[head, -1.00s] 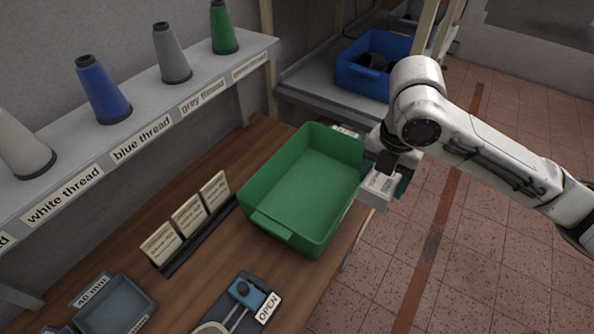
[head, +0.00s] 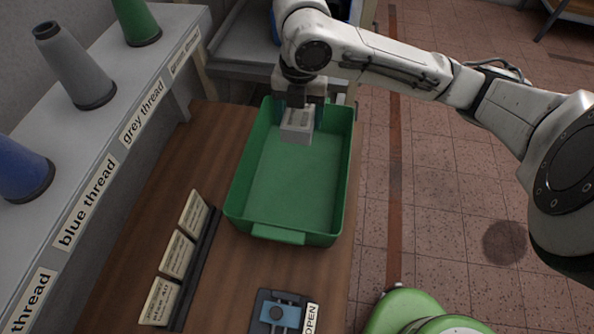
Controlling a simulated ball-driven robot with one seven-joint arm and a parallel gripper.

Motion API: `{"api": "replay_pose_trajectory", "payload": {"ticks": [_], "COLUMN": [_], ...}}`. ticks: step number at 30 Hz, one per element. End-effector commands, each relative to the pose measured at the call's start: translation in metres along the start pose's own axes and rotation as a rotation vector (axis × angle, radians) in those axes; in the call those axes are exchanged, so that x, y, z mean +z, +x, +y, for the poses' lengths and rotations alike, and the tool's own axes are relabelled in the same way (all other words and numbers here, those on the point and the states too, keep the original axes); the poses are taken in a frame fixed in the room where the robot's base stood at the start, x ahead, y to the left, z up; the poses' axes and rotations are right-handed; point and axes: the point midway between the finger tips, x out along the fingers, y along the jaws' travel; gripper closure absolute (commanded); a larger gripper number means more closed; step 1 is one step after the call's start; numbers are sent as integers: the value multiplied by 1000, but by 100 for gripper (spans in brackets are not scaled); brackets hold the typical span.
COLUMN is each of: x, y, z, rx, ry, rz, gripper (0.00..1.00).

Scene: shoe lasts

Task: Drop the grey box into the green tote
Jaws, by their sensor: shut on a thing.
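The green tote (head: 238,203) stands on the wooden table, open at the top and with a bare floor showing. My gripper (head: 299,116) points down over the far part of the tote. It is shut on the grey box (head: 296,133), a small light grey block that hangs below the fingers. The box appears within the tote's outline, near its far end. I cannot tell how high it is above the tote floor. My gripper hides part of the tote's far wall.
A shelf with thread cones (head: 75,70) runs along the left. A card holder (head: 185,245) and a blue device with an OPEN label (head: 279,313) sit on the wooden table (head: 120,300). A blue bin shows behind my arm. The tiled floor (head: 440,220) lies to the right.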

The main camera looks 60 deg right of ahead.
Motion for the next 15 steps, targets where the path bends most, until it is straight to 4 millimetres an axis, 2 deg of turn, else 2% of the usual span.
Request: {"api": "replay_pose_trajectory", "payload": {"ticks": [1, 7, 15], "x": [0, 0, 0], "y": [11, 33, 40], "z": [0, 0, 0], "rx": [0, -1, 0], "ry": [1, 1, 1], "rz": [0, 1, 0], "gripper": [65, 65, 65]}}
